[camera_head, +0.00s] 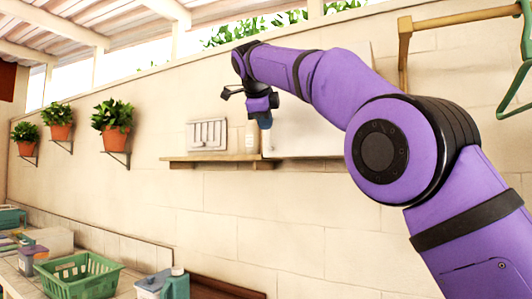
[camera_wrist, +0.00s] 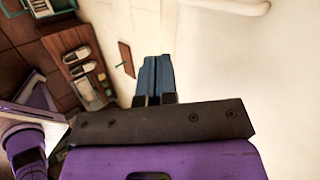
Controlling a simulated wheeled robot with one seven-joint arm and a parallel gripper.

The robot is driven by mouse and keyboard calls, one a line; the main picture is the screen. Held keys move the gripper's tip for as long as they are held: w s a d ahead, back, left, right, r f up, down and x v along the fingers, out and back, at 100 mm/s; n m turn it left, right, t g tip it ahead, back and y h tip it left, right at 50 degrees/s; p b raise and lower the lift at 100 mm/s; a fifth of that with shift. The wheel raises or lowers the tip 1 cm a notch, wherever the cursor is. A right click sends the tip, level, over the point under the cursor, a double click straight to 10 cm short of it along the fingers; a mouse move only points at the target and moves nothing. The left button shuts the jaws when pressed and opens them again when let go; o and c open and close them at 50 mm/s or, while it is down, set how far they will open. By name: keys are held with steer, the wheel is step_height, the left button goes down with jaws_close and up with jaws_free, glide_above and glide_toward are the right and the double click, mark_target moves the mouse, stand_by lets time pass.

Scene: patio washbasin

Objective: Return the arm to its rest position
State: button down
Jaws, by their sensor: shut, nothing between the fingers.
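My purple arm (camera_head: 335,90) reaches up from the lower right in the head view and bends left, with its wrist high in front of the wall. My gripper (camera_head: 264,120) hangs from the wrist, pointing down, just in front of the wall shelf. In the wrist view, the two blue fingers of my gripper (camera_wrist: 154,78) lie side by side, shut, with nothing held between them.
A wooden wall shelf (camera_head: 215,160) with a bottle (camera_head: 251,137) is behind the gripper. Potted plants (camera_head: 114,127) line the wall at left. A green basket (camera_head: 82,275) stands on the counter at lower left. A wooden bracket (camera_head: 404,50) is at upper right.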

steer(key=s+d+f+n+g+y, duration=0.1)
steer(key=s+d+f+n, duration=0.35)
steer(key=s+d, duration=0.5)
steer(key=s+d+f+n+g+y, duration=0.1)
steer(key=s+d+f+n, duration=0.4)
steer(key=d, duration=0.7)
steer(key=s+d+f+n, duration=0.2)
steer(key=s+f+n, duration=0.2)
steer(key=s+f, duration=0.4)
steer(key=s+d+f+n+g, duration=0.1)
steer(key=s+f+n, duration=0.3)
steer(key=s+f, duration=0.4)
steer(key=s+d+f+n, duration=0.3)
steer(key=s+f, duration=0.5)
steer(key=s, duration=0.4)
steer(key=shift+f+n+g+y, duration=0.15)
steer(key=shift+n+g+y, duration=0.15)
steer(key=shift+n+y, duration=0.15)
steer(key=shift+d, duration=0.1)
